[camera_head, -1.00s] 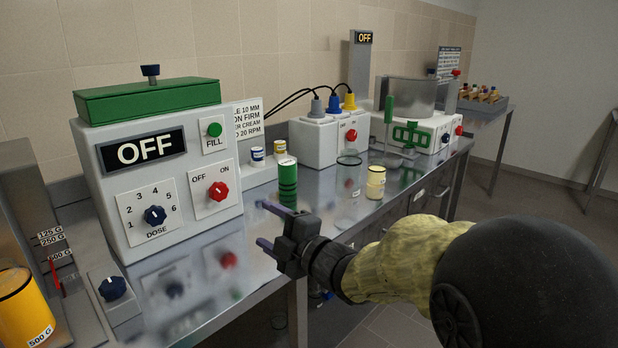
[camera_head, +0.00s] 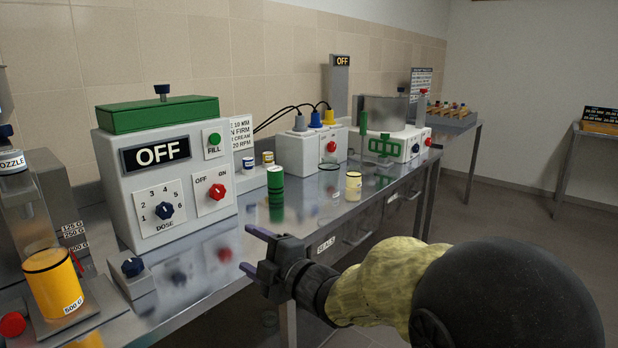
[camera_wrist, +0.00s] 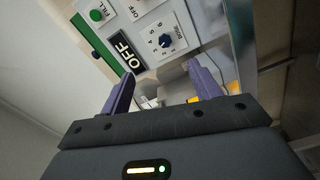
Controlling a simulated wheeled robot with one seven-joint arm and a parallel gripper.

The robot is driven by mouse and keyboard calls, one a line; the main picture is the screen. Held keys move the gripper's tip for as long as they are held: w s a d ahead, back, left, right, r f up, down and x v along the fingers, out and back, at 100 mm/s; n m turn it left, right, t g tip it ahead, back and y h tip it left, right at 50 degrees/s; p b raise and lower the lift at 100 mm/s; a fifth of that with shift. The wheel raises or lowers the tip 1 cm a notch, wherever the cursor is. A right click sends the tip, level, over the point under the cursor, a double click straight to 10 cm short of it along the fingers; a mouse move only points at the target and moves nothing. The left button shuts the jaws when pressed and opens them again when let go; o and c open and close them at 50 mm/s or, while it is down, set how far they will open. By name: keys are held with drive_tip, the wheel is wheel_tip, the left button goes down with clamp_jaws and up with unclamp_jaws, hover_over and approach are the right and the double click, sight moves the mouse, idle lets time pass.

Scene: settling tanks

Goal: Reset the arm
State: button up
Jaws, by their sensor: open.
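My gripper (camera_head: 250,251) is open and empty. In the head view it hangs over the front edge of the steel bench (camera_head: 215,268), in front of the white dosing machine. Its two purple fingers point left toward the machine. In the wrist view the fingers (camera_wrist: 160,88) are spread apart with nothing held between them. The dosing machine (camera_head: 207,160), with a green lid, an OFF display and a blue dose knob, shows beyond the fingertips there, tilted. My arm reaches in from the lower right of the head view.
A green cylinder (camera_head: 276,186), a clear glass (camera_head: 330,182) and a cream jar (camera_head: 353,187) stand on the bench. A yellow-filled cylinder (camera_head: 55,284) stands at the left. A white unit with cables (camera_head: 305,152) is further back. Floor right of the bench is open.

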drive_tip(key=d+f+m+h, duration=1)
drive_tip(key=d+f+m, duration=0.25)
drive_tip(key=d, duration=0.35)
drive_tip(key=s+d+f+m+g+h, duration=0.2)
drive_tip(key=s+d+f+m+g, duration=0.3)
drive_tip(key=s, duration=0.3)
drive_tip(key=s+d+f+m+g+h, duration=0.1)
drive_tip(key=s+d+f+m+g, duration=0.35)
drive_tip(key=s+m, duration=0.35)
wheel_tip(320, 180, up, 32)
drive_tip(key=s+p, duration=0.1)
drive_tip(key=p, duration=3.1)
drive_tip(key=shift+s+d+n, duration=0.2)
drive_tip(key=shift+s+n, duration=0.1)
drive_tip(key=shift+n, duration=0.15)
drive_tip(key=shift+f+t, duration=0.15)
drive_tip(key=shift+t, duration=0.1)
